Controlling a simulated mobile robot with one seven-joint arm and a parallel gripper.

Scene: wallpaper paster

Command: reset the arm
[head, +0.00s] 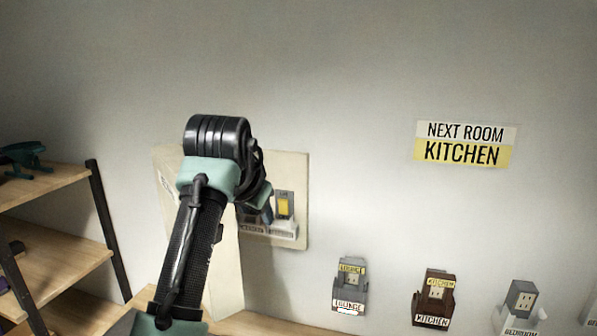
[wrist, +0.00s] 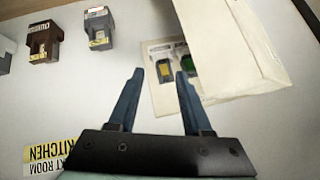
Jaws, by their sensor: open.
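My gripper (wrist: 160,73) is open in the wrist view, its two blue fingers apart with nothing between the tips. In the head view my arm crosses the cream wall panel (head: 296,172), and the gripper (head: 264,208) is mostly hidden behind my wrist, in front of the panel. A small unit with a yellow face (head: 284,206) sits on the panel to the right of the gripper. The yellow unit also shows beyond the fingers in the wrist view (wrist: 164,70), with a green part (wrist: 187,64) beside it.
A grey LOUNGE holder (head: 350,287), a brown KITCHEN holder (head: 434,298) and a pale BEDROOM holder (head: 520,306) line the lower wall. A sign (head: 465,144) reads NEXT ROOM KITCHEN. Wooden shelves (head: 50,262) stand left. A cream flap (wrist: 230,45) juts out close to the fingers.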

